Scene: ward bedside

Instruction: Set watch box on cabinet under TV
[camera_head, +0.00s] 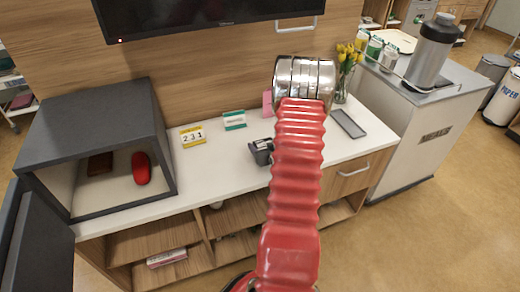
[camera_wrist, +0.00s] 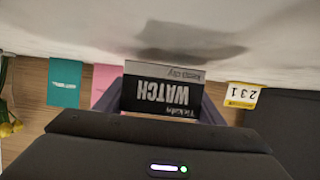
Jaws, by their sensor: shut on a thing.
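The watch box (camera_wrist: 160,92) is dark with a grey edge band and the word WATCH, upside down in the wrist view. My gripper (camera_wrist: 166,106) is shut on it, with a dark finger on each side. The cabinet's white top (camera_head: 215,165) lies below the TV (camera_head: 205,12). A shadow lies on the white top beside the box; I cannot tell whether the box touches the surface. In the head view a small dark shape at the cabinet, partly behind my red arm, is the box or my gripper; I cannot tell which.
An open grey cubby (camera_head: 95,120) with a red object (camera_head: 141,168) stands at the left. A yellow 231 card (camera_head: 193,136), a teal card (camera_head: 234,120), a pink card (camera_head: 267,103), a grey tray (camera_head: 348,123) and yellow flowers (camera_head: 347,56) are on the top. Bare surface lies in front of the cards.

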